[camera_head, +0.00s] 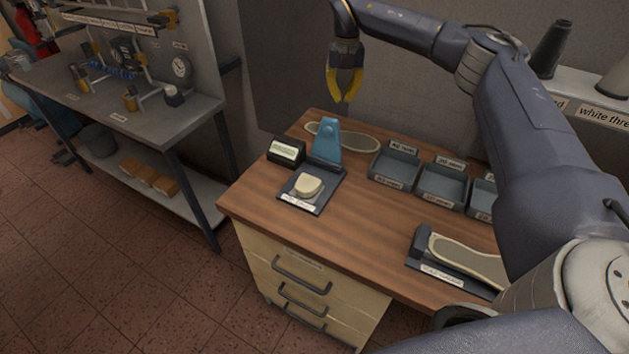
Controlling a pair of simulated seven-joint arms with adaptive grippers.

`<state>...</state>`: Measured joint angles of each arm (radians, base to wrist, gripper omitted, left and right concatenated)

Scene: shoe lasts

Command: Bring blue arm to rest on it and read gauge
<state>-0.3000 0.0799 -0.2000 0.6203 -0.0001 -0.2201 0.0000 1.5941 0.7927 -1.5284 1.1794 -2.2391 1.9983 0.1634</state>
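The blue arm (327,141) stands upright at the back of a small dark base plate (322,202) on the wooden bench. A pale, rounded piece (308,185) lies on the plate, in front of the blue arm and apart from it. A dark box with a pale lit display (285,150), apparently the gauge, stands just left of the blue arm; its reading is too small to make out. My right gripper (343,100) hangs above and behind the blue arm, yellow fingers pointing down, apart and empty. My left gripper is out of view.
Grey labelled trays (394,164) line the bench to the right. A pale sole (343,137) lies behind the blue arm; another sits in a dark holder (455,268) at front right. Bare wood lies between. A second workbench (150,120) stands left.

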